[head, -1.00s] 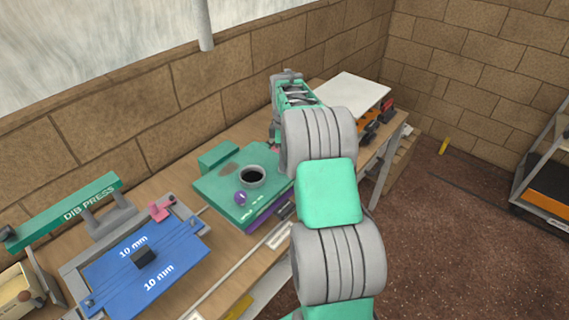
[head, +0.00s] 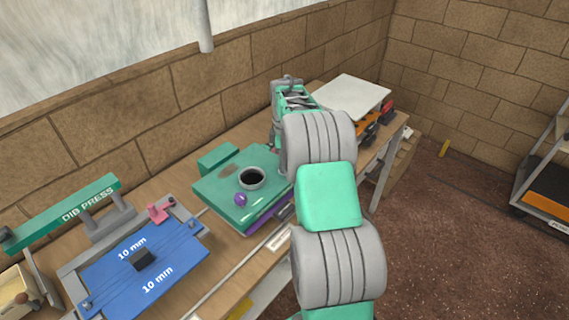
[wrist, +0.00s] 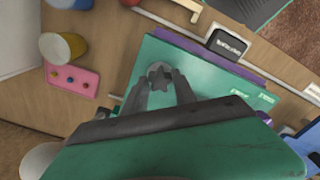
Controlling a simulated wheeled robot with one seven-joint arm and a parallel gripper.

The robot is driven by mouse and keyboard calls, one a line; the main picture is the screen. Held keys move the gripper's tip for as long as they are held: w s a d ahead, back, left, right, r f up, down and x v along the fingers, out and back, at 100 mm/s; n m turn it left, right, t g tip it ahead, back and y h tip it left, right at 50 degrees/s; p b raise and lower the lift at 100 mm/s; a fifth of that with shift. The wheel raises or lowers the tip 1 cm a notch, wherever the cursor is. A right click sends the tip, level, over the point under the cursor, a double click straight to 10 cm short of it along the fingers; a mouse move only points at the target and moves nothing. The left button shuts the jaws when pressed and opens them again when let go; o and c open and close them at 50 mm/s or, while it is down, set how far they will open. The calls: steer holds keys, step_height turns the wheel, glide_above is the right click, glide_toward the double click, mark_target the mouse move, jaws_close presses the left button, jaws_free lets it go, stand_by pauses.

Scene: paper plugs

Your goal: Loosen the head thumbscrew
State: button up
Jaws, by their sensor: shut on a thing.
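The head thumbscrew (wrist: 159,71) is a small grey star-shaped knob on top of the green punch head (wrist: 210,70) in the wrist view. My gripper (wrist: 160,79) has one finger on each side of the knob and is shut on it. The fingers cover part of the knob's near side. In the head view the green punch (head: 222,194) sits on the bench, with a dark round opening and a purple knob. My arm hides the thumbscrew and the fingertips there.
A blue board (head: 180,262) beside a green-levered press (head: 70,208) lies to the left on the bench. A white panel (head: 352,95) lies at the far end. In the wrist view, a yellow-and-white cup (wrist: 63,47) and a pink block (wrist: 73,80) stand nearby. A brick wall runs behind.

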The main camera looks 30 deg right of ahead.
jaws_close()
steer(key=shift+n, duration=0.8)
steer(key=o, duration=1)
jaws_free()
steer(key=shift+r, duration=0.1)
steer(key=shift+r+p, duration=1.4)
steer(key=shift+r, duration=0.6)
